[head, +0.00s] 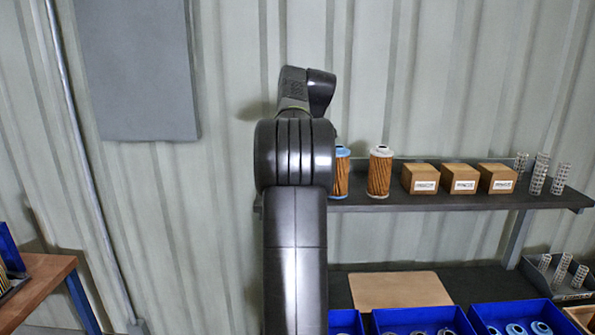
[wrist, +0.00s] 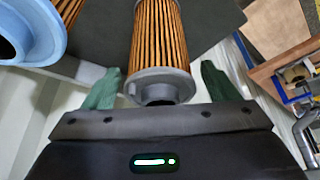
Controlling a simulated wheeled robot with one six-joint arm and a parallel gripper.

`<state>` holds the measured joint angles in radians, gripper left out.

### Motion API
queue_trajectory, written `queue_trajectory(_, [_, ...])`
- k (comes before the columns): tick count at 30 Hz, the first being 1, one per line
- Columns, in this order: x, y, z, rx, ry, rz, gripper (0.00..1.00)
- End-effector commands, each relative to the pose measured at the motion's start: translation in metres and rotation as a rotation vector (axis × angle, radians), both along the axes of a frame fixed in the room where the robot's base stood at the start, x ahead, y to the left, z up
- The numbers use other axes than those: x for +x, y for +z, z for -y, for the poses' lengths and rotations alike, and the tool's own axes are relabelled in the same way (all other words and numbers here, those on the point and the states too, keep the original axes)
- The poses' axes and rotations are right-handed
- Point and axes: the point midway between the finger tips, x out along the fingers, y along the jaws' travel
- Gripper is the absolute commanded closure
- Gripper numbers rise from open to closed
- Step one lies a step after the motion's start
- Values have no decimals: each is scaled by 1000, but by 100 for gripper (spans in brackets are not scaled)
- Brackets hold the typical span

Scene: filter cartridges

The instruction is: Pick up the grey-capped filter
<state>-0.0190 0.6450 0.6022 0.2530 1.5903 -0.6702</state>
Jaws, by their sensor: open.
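The grey-capped filter (wrist: 160,38) has orange-brown pleats and a grey ring cap with a dark central hole. In the wrist view its capped end lies between the two green fingers of my gripper (wrist: 160,72), with a gap on each side. My gripper is open and holds nothing. How deep the filter sits between the fingers I cannot tell. In the head view my own arm hides the gripper, and I do not see the grey-capped filter there.
A blue-capped filter (wrist: 30,30) stands close beside; it also shows in the head view (head: 342,178) on the dark shelf (head: 450,201). A pale-capped filter (head: 380,172), small boxes (head: 419,179) and mesh tubes (head: 540,174) stand farther right. Blue bins (head: 425,318) sit below.

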Motion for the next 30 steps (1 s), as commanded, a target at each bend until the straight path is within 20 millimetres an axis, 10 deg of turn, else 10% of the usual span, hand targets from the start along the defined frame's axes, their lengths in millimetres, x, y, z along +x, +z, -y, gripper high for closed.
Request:
queue_trajectory(11, [4, -14, -3, 0, -1, 0, 19])
queue_trajectory(18, [4, -13, -3, 0, -1, 0, 66])
queue_trajectory(30, [5, -8, -3, 1, 0, 2, 66])
